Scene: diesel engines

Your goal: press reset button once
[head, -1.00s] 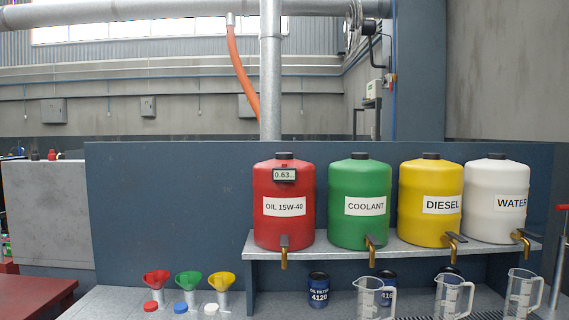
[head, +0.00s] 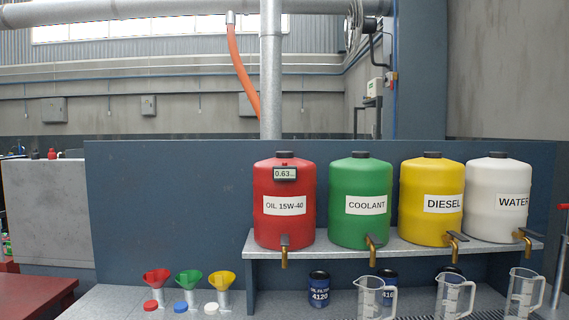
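A small dark meter (head: 285,174) with a pale display reading "0.63" is on the front of the red oil tank (head: 284,225), near its top. A small red spot, possibly a button (head: 284,164), shows just above the display. No control labelled reset can be read. Neither of my grippers is in the head view.
Green coolant (head: 360,181), yellow diesel (head: 430,178) and white water (head: 497,177) tanks stand beside the red one on a raised shelf (head: 330,250), with brass taps in front. Below are clear jugs (head: 370,299), oil filters (head: 319,289) and coloured funnels (head: 188,279). The left bench is mostly clear.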

